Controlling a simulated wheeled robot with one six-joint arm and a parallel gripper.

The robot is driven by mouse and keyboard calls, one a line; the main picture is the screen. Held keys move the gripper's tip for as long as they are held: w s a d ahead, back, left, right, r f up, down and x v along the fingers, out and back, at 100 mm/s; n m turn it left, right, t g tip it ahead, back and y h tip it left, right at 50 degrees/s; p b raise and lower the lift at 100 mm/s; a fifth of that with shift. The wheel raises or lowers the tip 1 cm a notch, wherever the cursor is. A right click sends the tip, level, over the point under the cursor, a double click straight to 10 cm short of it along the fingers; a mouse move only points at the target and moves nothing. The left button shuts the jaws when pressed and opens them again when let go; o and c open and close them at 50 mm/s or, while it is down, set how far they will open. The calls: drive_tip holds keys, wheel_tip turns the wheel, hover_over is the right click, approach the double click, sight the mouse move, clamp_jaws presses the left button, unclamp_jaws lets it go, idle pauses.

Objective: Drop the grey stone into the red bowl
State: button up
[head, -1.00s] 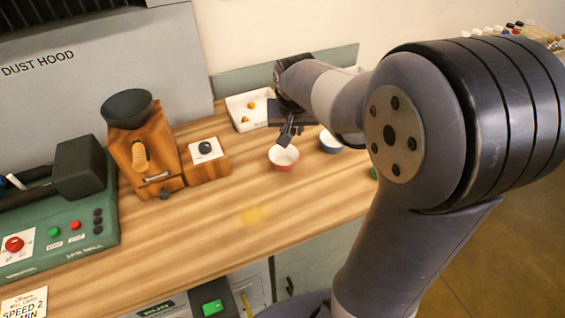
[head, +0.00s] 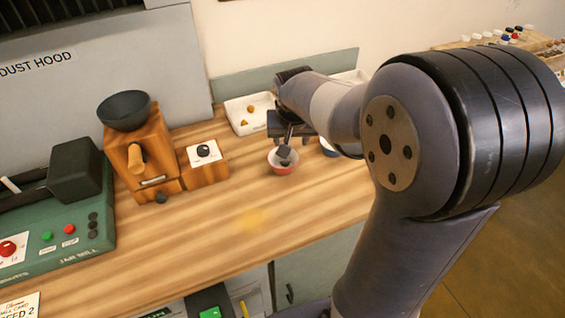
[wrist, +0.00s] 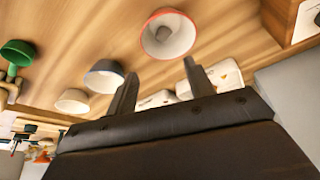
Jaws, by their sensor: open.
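The red bowl (head: 284,170) stands on the wooden worktop, below my gripper (head: 290,140) in the head view. A grey stone (head: 285,154) shows at the bowl's mouth there, partly overlapped by the gripper. In the wrist view the red bowl (wrist: 181,38) shows its pale inside, with the grey stone (wrist: 162,33) within its outline. My gripper (wrist: 160,68) has its two fingers apart, with nothing between them. Whether the stone rests on the bowl's bottom is hard to tell.
A white tray (head: 240,118) with yellow lumps lies behind. A wooden grinder (head: 143,150) stands left; the front worktop is clear.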

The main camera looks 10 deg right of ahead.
drive_tip(key=shift+r, duration=0.1)
drive_tip(key=v, duration=1)
drive_tip(key=shift+r, duration=0.3)
drive_tip(key=shift+f, duration=0.1)
drive_tip(key=a+x, duration=0.1)
drive_tip(key=x, duration=0.9)
drive_tip(key=shift+d+r+p, duration=0.25)
drive_tip(key=shift+r+p, duration=0.7)
drive_tip(key=shift+r, duration=0.15)
drive_tip(key=shift+d+r+p, duration=0.25)
drive_tip(key=shift+r+p, duration=0.7)
drive_tip(key=shift+r, duration=0.15)
drive_tip(key=shift+f, duration=0.15)
